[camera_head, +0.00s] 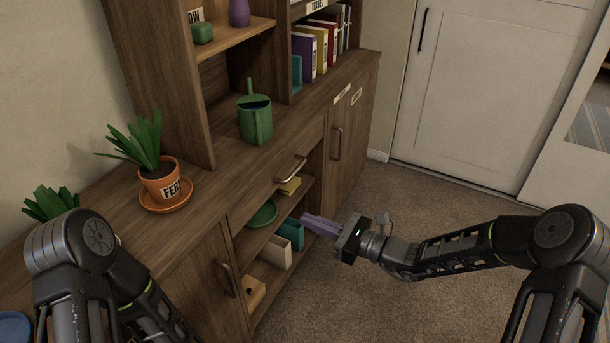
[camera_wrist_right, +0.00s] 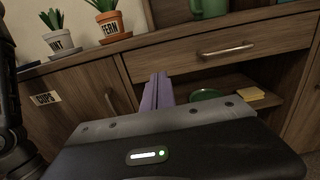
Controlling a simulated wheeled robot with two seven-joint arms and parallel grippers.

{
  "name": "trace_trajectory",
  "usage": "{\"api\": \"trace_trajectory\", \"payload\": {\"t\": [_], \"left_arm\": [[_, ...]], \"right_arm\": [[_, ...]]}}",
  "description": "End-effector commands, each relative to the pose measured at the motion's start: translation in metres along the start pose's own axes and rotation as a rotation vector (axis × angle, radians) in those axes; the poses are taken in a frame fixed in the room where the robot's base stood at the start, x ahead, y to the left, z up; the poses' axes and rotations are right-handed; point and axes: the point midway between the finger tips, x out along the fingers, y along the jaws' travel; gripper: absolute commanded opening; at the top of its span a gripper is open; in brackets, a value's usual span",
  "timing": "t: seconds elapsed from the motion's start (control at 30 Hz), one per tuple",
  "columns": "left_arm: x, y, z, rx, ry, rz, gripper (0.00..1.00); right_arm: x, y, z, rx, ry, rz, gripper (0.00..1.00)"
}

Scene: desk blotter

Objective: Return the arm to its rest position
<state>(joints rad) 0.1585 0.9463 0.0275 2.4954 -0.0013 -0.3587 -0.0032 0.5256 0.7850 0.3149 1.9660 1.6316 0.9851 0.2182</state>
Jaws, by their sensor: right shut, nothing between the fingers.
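My right arm (camera_head: 455,250) reaches in from the right, bent, out in front of the cabinet. Its gripper (camera_head: 306,219) has purple fingers pointing left toward the open cabinet shelves. The fingers lie together with nothing between them. In the right wrist view the shut fingers (camera_wrist_right: 158,90) stand in front of the cabinet front. I cannot tell how close the tips are to the shelf edge. My left arm (camera_head: 95,265) shows at the lower left, but its gripper is not in view.
The wooden cabinet (camera_head: 230,182) has a drawer handle (camera_head: 291,168) and open shelves with a green plate (camera_head: 262,214), teal box (camera_head: 291,233) and white box (camera_head: 276,253). A watering can (camera_head: 255,121) and potted fern (camera_head: 160,183) stand on top. Carpet (camera_head: 400,190) to the right is clear.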

Motion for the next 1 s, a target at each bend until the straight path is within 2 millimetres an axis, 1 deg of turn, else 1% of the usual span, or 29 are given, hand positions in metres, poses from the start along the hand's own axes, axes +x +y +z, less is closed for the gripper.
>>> {"api": "trace_trajectory", "payload": {"t": [0.13,0.23,0.27,0.37,0.43,0.47,0.5,0.57,0.6,0.67,0.7,0.8,0.83,0.9,1.0], "left_arm": [[0.000,0.000,0.000,0.000,0.000,0.000,1.00],[0.000,0.000,0.000,0.000,0.000,0.000,1.00],[0.000,0.000,0.000,0.000,0.000,0.000,1.00],[0.000,0.000,0.000,0.000,0.000,0.000,1.00],[0.000,0.000,0.000,0.000,0.000,0.000,1.00],[0.000,0.000,0.000,0.000,0.000,0.000,1.00],[0.000,0.000,0.000,0.000,0.000,0.000,1.00],[0.000,0.000,0.000,0.000,0.000,0.000,1.00],[0.000,0.000,0.000,0.000,0.000,0.000,1.00],[0.000,0.000,0.000,0.000,0.000,0.000,1.00],[0.000,0.000,0.000,0.000,0.000,0.000,1.00],[0.000,0.000,0.000,0.000,0.000,0.000,1.00],[0.000,0.000,0.000,0.000,0.000,0.000,1.00],[0.000,0.000,0.000,0.000,0.000,0.000,1.00],[0.000,0.000,0.000,0.000,0.000,0.000,1.00]], "right_arm": [[0.000,0.000,-0.002,-0.006,0.006,-0.001,0.00],[0.000,0.000,-0.013,-0.027,0.055,0.001,0.00],[-0.001,0.003,-0.020,-0.042,0.081,0.012,0.00],[-0.006,0.022,-0.053,-0.109,0.204,0.074,0.00],[-0.017,0.041,-0.085,-0.172,0.316,0.141,0.00],[-0.024,0.051,-0.102,-0.205,0.369,0.176,0.00],[-0.035,0.065,-0.124,-0.254,0.443,0.230,0.00],[-0.055,0.089,-0.158,-0.347,0.557,0.326,0.00],[-0.071,0.105,-0.182,-0.423,0.634,0.401,0.00],[-0.099,0.129,-0.215,-0.565,0.744,0.531,0.00],[-0.117,0.141,-0.235,-0.674,0.805,0.619,0.00],[-0.151,0.161,-0.265,-0.941,0.887,0.801,0.00],[-0.158,0.165,-0.270,-1.014,0.895,0.845,0.00],[-0.168,0.174,-0.279,-1.176,0.895,0.933,0.00],[-0.173,0.189,-0.283,-1.376,0.850,1.033,0.00]]}}
